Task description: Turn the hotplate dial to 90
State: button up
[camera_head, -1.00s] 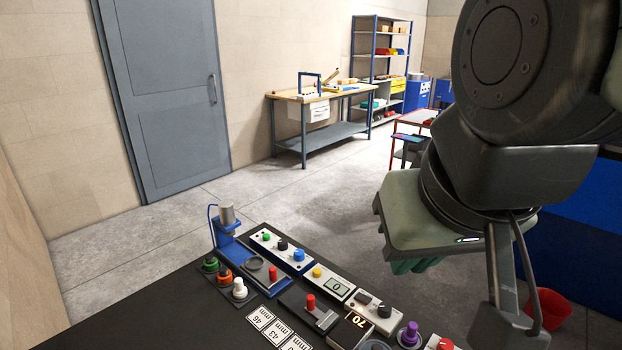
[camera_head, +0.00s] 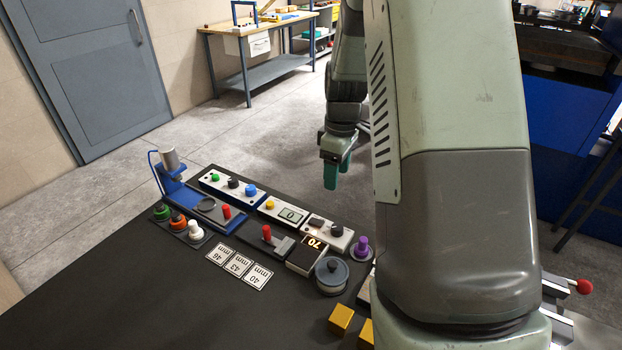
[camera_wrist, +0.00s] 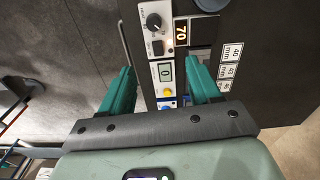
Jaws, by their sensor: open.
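The black dial (camera_head: 337,230) sits at the right end of a white control panel (camera_head: 327,237); it also shows at the top of the wrist view (camera_wrist: 154,21), with a white pointer line. My gripper (camera_head: 335,172) is open and empty, above and behind the panel row. In the wrist view its teal fingers (camera_wrist: 160,88) are apart, with the dial beyond the tips. Neither finger touches it.
A panel with a 0 display (camera_head: 292,215) and yellow button adjoins on the left. A red-topped lever (camera_head: 267,233) stands nearby. My arm hides the bench's right side.

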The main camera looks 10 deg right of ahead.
jog(key=n+g, duration=0.1)
send_near(338, 226)
jog(key=f, duration=0.9)
jog(key=shift+s+a, duration=0.1)
jog(key=shift+s, duration=0.1)
jog(key=c, duration=1)
jog(key=shift+c, duration=0.2)
